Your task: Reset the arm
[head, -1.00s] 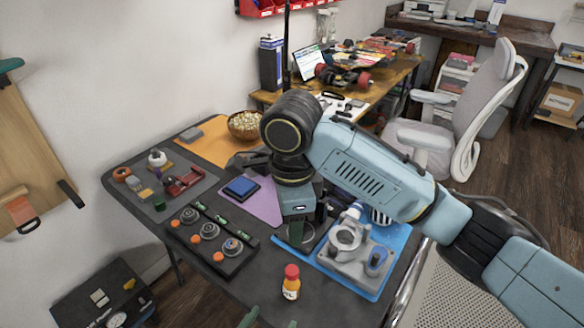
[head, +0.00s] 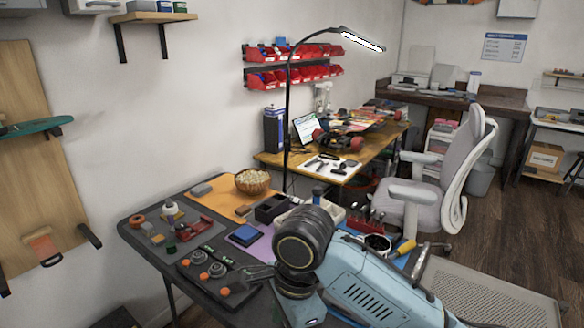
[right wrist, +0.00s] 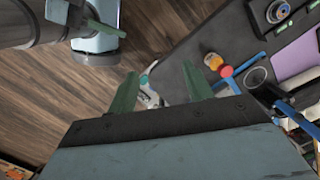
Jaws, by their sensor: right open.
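My right arm (head: 365,285) reaches in from the lower right of the head view, its big dark joint (head: 303,238) over the front table. Its gripper is hidden or out of frame there. In the right wrist view my right gripper (right wrist: 160,83) is open, two green fingers wide apart with nothing between them. It points past the table's edge, with wooden floor beyond the left finger. At the top left of that view, green and dark parts (right wrist: 85,18) look like my left gripper; its opening is unclear. The left arm does not show in the head view.
The dark work table (head: 135,228) carries a blue box (head: 244,235), a wooden bowl (head: 252,181) and dial modules (head: 217,270). A grey chair (head: 440,190) stands to the right.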

